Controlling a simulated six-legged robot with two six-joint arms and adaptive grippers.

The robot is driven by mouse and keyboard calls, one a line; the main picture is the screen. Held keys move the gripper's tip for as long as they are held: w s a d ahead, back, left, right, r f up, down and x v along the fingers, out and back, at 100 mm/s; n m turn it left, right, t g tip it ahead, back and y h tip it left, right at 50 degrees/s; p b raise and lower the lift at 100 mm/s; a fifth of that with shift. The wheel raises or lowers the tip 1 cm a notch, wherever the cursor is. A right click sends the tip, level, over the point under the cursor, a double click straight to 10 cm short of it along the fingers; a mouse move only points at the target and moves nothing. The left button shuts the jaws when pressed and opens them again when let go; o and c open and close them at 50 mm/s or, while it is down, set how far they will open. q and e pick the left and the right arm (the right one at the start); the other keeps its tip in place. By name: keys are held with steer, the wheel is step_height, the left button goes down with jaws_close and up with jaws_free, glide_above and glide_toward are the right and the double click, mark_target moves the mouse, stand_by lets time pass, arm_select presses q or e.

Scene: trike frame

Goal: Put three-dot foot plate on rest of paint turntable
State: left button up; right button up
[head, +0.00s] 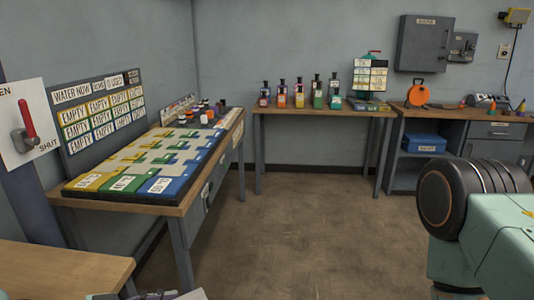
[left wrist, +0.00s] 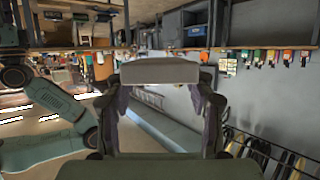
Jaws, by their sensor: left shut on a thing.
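My left gripper (left wrist: 161,88) shows in the left wrist view, its two dark fingers on either side of a pale grey flat-faced piece (left wrist: 160,71). The fingers are shut on this piece, which is held out in the air, clear of any surface. No dots show on the side I see, so I cannot tell if it is the three-dot foot plate. In the head view only a small sliver at the bottom edge may belong to this gripper. My right gripper is out of view. I cannot make out the paint turntable or its rest in either view.
In the head view a sloped board of coloured tiles (head: 128,183) stands on a left bench. A back table (head: 310,110) bears several small bottles and a card stand (head: 369,77). A wooden top (head: 55,270) is at lower left. The middle floor (head: 300,215) is clear.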

arm_select(q)
steer(key=shift+s+d+r, duration=0.25)
steer(key=shift+s+r, duration=0.1)
steer(key=shift+r, duration=0.4)
steer(key=shift+w+r, duration=0.1)
steer(key=shift+r, duration=0.2)
steer(key=shift+w+a+r+t, duration=0.3)
steer(key=shift+r+t, duration=0.1)
steer(key=shift+n, duration=0.3)
